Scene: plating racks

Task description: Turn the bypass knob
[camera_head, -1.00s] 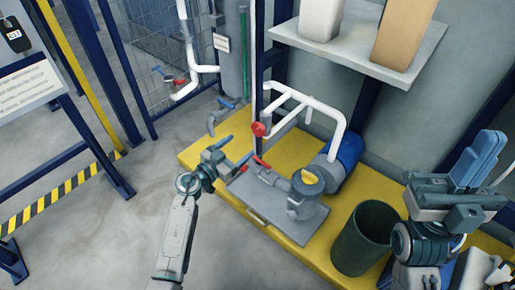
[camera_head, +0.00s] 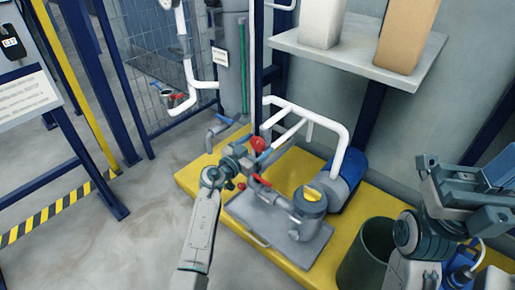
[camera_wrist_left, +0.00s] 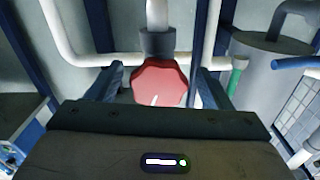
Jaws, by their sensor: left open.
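A red lobed knob (camera_head: 258,143) sits on the white pipework above the yellow platform. It also shows in the left wrist view (camera_wrist_left: 160,83), with a white mark on its face and a dark collar and pale pipe above it. My left gripper (camera_head: 246,151) is close to the knob. In the left wrist view my open left gripper (camera_wrist_left: 159,78) has one blue finger on each side of the knob, with visible gaps. I cannot tell whether the knob is fully between the fingertips in depth. My right gripper (camera_head: 492,178) is at the right, away from the knob; its jaw state is unclear.
A pump with a yellow cap (camera_head: 312,193) and a blue motor (camera_head: 351,166) stand on the yellow platform (camera_head: 202,180). A dark green bin (camera_head: 366,256) stands at its front right. A grey shelf (camera_head: 350,55) with boxes hangs above.

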